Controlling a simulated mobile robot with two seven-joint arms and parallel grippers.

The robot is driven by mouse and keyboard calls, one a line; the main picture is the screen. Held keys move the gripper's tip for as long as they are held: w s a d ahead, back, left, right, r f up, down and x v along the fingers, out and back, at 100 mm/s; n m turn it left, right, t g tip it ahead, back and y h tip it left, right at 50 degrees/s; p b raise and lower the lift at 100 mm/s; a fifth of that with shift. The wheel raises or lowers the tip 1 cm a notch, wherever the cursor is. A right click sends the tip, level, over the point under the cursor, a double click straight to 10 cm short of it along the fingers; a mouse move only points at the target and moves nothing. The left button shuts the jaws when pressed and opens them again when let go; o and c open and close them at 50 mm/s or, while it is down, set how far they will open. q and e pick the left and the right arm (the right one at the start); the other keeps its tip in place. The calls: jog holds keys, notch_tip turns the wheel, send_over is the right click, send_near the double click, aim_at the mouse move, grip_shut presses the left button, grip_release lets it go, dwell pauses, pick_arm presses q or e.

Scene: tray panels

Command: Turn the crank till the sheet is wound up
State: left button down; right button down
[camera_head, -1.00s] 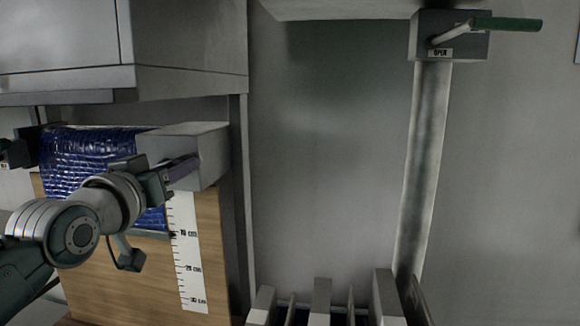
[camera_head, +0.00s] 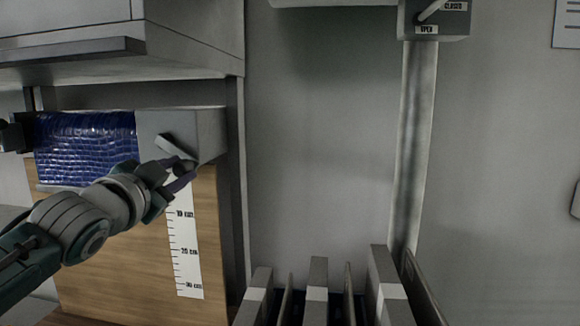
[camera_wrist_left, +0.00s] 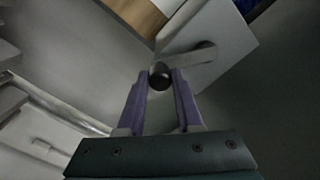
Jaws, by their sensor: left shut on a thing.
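The blue sheet (camera_head: 85,148) hangs from a grey roller box (camera_head: 211,132) in front of a wooden panel (camera_head: 120,240). Its lower edge sits above the 10 cm mark of the white scale (camera_head: 185,250); the arm hides part of that edge. The crank arm (camera_head: 176,147) is on the box's front face and slants down to the right. My left gripper (camera_head: 187,176) is shut on the crank's knob. In the left wrist view, the dark round knob (camera_wrist_left: 160,78) sits between the purple fingers (camera_wrist_left: 160,90), with the crank arm (camera_wrist_left: 192,54) behind. My right gripper is out of view.
A grey cabinet (camera_head: 190,45) overhangs the roller box. Upright slats (camera_head: 317,290) stand at the bottom middle. A pipe (camera_head: 414,150) runs up to a lever box (camera_head: 430,27) with OPEN and CLOSED labels. The wall between is bare.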

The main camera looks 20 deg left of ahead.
pick_arm(q)
jog(key=s+a+f+m+b, duration=0.1)
jog(key=a+f+m+b, duration=0.2)
jog(key=m, duration=0.7)
jog(key=shift+s+a+f+m+b, duration=0.2)
jog(key=shift+s+a+m+b, duration=0.2)
jog(key=shift+a, duration=0.9)
jog(key=c, duration=0.6)
grip_release()
jog(key=shift+r, duration=0.1)
